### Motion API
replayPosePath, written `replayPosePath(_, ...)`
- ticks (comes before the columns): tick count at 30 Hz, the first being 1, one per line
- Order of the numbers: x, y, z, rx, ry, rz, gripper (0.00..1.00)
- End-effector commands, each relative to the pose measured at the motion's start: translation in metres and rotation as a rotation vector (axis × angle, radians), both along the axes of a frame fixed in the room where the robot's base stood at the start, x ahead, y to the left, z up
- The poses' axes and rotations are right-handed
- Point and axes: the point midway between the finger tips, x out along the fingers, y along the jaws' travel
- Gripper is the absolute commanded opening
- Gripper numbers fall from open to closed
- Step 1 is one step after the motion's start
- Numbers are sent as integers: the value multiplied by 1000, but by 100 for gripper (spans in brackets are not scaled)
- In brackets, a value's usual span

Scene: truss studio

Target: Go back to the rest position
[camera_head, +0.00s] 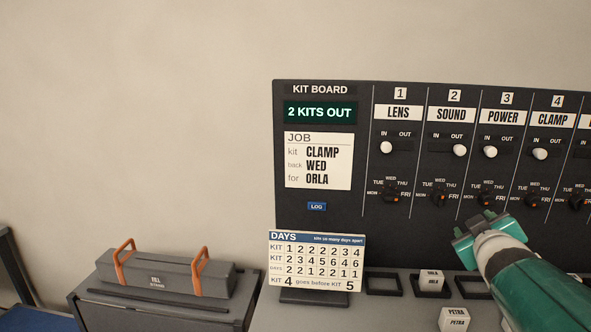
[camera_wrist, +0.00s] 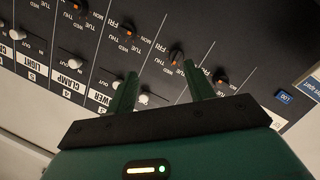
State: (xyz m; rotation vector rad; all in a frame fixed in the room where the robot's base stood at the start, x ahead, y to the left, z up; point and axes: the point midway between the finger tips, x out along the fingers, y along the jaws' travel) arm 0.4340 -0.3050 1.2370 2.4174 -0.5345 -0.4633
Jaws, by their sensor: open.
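My gripper (camera_head: 482,230) is open and empty in front of the lower part of the kit board (camera_head: 322,220), below the POWER dial. Its green fingers (camera_wrist: 160,70) point at the board in the wrist view, with nothing between them. I cannot tell how far the tips are from the panel. The board reads "2 KITS OUT". Its job card (camera_head: 318,161) reads CLAMP, WED, ORLA. The SOUND knob (camera_head: 460,150) is at OUT. The LENS knob (camera_head: 386,147), POWER knob (camera_head: 490,152) and CLAMP knob (camera_head: 540,154) are at IN.
An ORLA block (camera_head: 431,281) sits in the desk's back row beside an empty square holder (camera_head: 384,284). A PETRA block (camera_head: 454,319) is nearer. A DAYS card (camera_head: 317,262) stands at the board's lower left. A grey case (camera_head: 165,273) with orange handles is at left. Open space lies above it.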

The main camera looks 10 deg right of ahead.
Motion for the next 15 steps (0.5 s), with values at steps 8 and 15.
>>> replayPosePath(8,-36,147,-56,407,215,-46,53)
replayPosePath(15,-110,267,-111,684,524,7,53)
